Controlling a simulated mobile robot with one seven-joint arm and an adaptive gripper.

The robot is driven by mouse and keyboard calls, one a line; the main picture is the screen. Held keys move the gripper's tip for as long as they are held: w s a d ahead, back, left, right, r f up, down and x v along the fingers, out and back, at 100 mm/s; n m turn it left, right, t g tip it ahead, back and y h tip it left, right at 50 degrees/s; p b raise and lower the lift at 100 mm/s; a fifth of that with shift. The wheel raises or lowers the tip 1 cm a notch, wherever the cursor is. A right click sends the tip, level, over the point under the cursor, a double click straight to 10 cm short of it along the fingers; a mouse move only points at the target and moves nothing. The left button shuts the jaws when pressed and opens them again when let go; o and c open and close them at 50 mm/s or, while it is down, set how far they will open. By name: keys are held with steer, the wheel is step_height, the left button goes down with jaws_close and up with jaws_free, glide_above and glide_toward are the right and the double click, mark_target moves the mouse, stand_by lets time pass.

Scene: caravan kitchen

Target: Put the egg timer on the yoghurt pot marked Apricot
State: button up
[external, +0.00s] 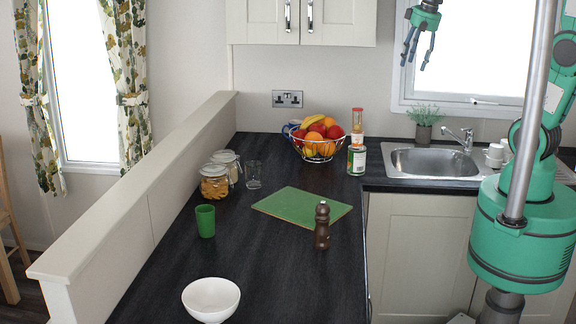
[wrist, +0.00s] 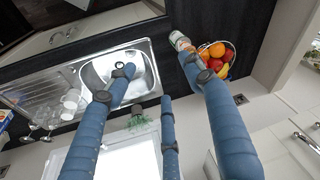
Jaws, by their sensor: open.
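My gripper (external: 418,52) is high up in front of the window, its fingers spread and empty. In the wrist view my gripper (wrist: 158,72) shows spread blue fingers over the sink and counter, with nothing between them. I cannot make out an egg timer in either view. I cannot make out a yoghurt pot marked Apricot either; no such label is legible.
The dark counter holds a green board (external: 290,206), brown mill (external: 322,228), green cup (external: 205,221), white bowl (external: 211,299), jars (external: 214,186), a glass (external: 253,176), fruit bowl (external: 320,148) and a tin (external: 356,161) with a bottle (external: 357,127) above it. The sink (external: 432,162) is right.

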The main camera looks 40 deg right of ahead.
steer(key=s+f+n+t, duration=0.1)
steer(key=s+n+t, duration=0.1)
steer(key=s, duration=1.6)
steer(key=shift+s+d+f+n, duration=0.15)
steer(key=shift+n, duration=0.25)
step_height(320, 180, down, 9)
steer(key=b, duration=0.9)
steer(key=shift+f, duration=0.15)
